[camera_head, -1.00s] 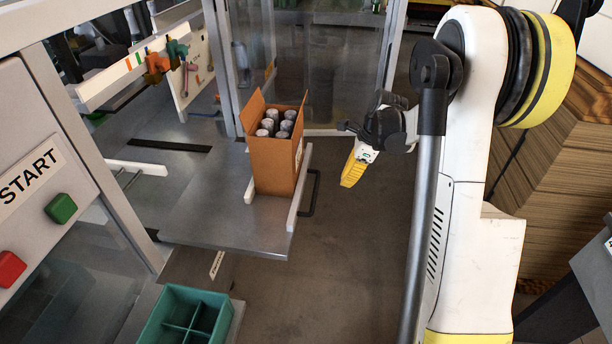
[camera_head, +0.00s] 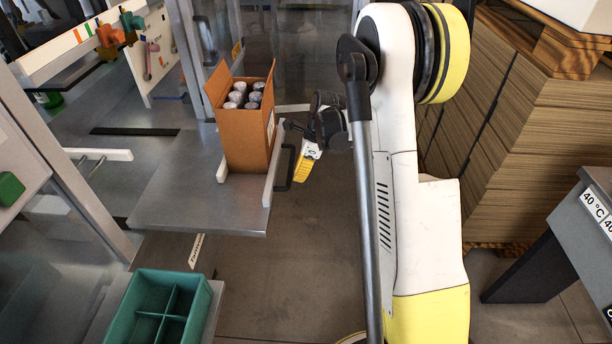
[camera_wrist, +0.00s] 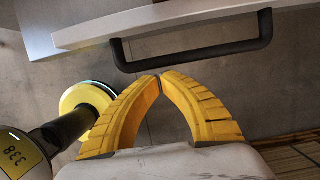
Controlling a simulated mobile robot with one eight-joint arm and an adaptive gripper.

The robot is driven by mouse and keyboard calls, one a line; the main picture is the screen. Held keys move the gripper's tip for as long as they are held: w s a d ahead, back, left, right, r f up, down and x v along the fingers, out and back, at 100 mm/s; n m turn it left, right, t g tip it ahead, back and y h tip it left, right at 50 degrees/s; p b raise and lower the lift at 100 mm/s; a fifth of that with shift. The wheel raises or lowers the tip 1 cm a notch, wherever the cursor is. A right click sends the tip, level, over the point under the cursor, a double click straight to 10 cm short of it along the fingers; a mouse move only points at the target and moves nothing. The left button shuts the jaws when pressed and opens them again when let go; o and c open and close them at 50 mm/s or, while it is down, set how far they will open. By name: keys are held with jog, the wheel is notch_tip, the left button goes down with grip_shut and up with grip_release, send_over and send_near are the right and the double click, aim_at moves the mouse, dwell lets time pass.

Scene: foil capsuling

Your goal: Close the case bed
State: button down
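The case bed (camera_head: 190,195) is a grey metal slab sticking out of the machine opening in the head view. A white rail (camera_head: 274,168) and a black handle (camera_head: 287,166) run along its right edge. An open brown cardboard case (camera_head: 247,137) holding several silver-capped bottles stands on it. My gripper (camera_head: 302,179), with yellow fingers, is just right of the handle. In the wrist view my gripper (camera_wrist: 160,78) has its fingertips together with nothing between them. The handle (camera_wrist: 195,55) lies just beyond the tips, apart from them in the picture; contact cannot be told.
A teal divided crate (camera_head: 165,308) stands at the front left. The machine's door frame (camera_head: 190,60) rises behind the bed. Stacked cardboard (camera_head: 520,150) and a grey table (camera_head: 590,225) are at the right. Bare floor (camera_head: 280,270) lies in front of the bed.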

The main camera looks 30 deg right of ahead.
aim_at(165, 173)
jog(key=shift+a, duration=0.15)
jog(key=w+a+p, duration=0.1)
jog(key=w+a, duration=0.7)
jog(key=a, duration=0.3)
jog(key=w+a, duration=0.8)
jog(key=a, duration=0.4)
jog(key=w+a+p, duration=0.1)
jog(key=w+a, duration=0.7)
jog(key=a, duration=0.4)
jog(key=shift+a+p, duration=0.1)
jog(key=shift+p, duration=0.25)
